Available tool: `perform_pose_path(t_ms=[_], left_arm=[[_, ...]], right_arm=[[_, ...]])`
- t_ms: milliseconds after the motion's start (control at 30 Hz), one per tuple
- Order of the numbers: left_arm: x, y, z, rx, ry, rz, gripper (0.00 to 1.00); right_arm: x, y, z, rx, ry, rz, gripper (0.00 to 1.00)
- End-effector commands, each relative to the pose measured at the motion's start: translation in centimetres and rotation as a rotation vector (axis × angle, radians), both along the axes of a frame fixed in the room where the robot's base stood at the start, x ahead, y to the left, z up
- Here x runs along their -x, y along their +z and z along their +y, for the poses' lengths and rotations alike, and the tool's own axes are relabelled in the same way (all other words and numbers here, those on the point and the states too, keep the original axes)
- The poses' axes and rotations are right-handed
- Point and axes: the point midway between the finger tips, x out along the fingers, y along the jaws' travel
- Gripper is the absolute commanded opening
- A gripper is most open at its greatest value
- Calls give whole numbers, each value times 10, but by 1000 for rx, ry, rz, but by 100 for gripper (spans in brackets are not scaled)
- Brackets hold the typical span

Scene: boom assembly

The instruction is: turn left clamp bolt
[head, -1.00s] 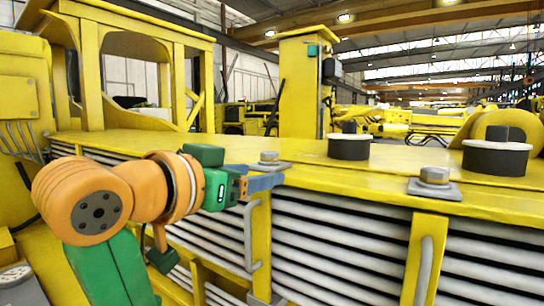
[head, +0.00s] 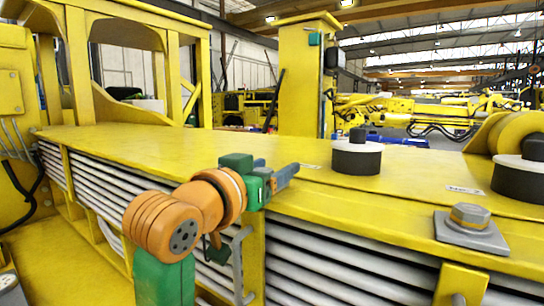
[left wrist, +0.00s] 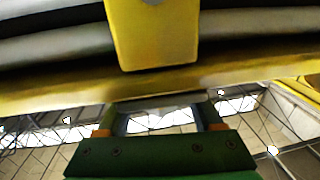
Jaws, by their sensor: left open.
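My left gripper (head: 279,171) is at the near edge of the yellow boom top (head: 150,148), its blue-grey fingers pointing right. It is open. The left clamp bolt is not clearly visible in the head view; the gripper covers that part of the edge. In the left wrist view the two fingers (left wrist: 165,118) stand apart below a yellow edge. A grey strip (left wrist: 160,104) shows between them; I cannot tell whether it belongs to the clamp. Another clamp bolt (head: 470,216) with a hex head sits on a grey plate farther right. My right gripper is not in view.
Black round mounts with pale rims (head: 357,157) stand on the boom top. Grey hoses (head: 330,262) run along the boom's side below the edge. A grey handle (head: 239,262) is just below my left arm. The top's left part is clear.

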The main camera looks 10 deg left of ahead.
Motion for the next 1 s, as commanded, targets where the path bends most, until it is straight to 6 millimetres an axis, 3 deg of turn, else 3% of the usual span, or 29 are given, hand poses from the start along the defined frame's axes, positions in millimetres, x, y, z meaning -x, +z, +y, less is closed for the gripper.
perform_pose_path(t_ms=[167,267,433,1000], left_arm=[[-1,-1,0,0,0,0,68],[-1,-1,0,0,0,0,46],[0,-1,0,0,0,0,0],[0,-1,0,-1,-11,2,0]], right_arm=[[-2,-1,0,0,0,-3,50],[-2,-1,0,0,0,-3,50],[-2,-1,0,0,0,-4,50],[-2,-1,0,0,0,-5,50]])
